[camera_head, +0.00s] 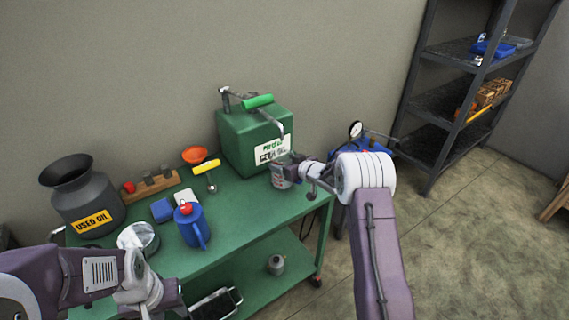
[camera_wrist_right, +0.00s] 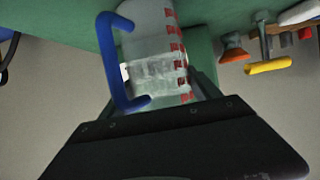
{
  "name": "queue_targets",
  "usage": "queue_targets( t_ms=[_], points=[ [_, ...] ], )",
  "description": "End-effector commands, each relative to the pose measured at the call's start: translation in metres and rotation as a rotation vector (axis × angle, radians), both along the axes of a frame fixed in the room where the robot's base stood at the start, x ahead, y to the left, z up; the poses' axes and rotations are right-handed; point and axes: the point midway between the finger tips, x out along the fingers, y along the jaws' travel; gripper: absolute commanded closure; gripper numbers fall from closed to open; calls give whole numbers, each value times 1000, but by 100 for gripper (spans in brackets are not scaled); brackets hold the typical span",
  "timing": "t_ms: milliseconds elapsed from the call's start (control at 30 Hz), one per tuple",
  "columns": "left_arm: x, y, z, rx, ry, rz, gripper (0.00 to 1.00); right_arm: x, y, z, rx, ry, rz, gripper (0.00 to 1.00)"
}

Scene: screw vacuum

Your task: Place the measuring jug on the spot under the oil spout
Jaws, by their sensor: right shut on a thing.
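The measuring jug (camera_wrist_right: 155,50) is clear with red markings and a blue handle (camera_wrist_right: 112,60). In the head view the jug (camera_head: 279,181) is near the table's right end, in front of the green oil tank (camera_head: 240,135). My right gripper (camera_head: 288,170) is shut on the jug. The tank's metal spout (camera_head: 273,122) reaches out above the jug's area, below a green lever (camera_head: 258,101). I cannot tell whether the jug touches the table, and the spot under the spout is hidden. My left gripper (camera_head: 150,290) is at the table's front left; its fingers are unclear.
The green table (camera_head: 235,215) also holds a used oil can (camera_head: 90,205), a blue jug (camera_head: 190,228), a clear container (camera_head: 138,238), an orange funnel (camera_head: 195,155) and a yellow-handled tool (camera_head: 207,168). A dark shelf (camera_head: 440,110) stands at the right. Table room is free between blue jug and tank.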

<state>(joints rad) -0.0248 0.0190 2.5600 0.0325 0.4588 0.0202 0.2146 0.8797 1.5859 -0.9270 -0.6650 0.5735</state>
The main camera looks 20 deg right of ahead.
Motion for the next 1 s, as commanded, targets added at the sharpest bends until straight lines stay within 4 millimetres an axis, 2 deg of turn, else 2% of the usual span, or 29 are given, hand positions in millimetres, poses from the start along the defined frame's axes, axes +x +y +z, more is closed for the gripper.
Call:
queue_targets(
  t_ms=[67,100,133,167,433,533,667,1000],
  points=[
    [0,0,-2,0,0,0,64,0,0,-3,0,0,0,79],
    [0,0,-1,0,0,0,64,0,0,-2,0,0,0,17],
    [0,0,-1,0,0,0,64,0,0,-2,0,0,0,9],
    [0,0,-1,0,0,0,64,0,0,-2,0,0,0,6],
    [0,0,-1,0,0,0,64,0,0,-2,0,0,0,6],
    [0,0,3,0,0,0,64,-1,-1,5,-1,0,0,6],
    [0,0,2,0,0,0,64,-21,-9,13,-1,0,-2,6],
    [0,0,6,0,0,0,64,-88,-33,42,-1,0,-3,6]
  ],
)
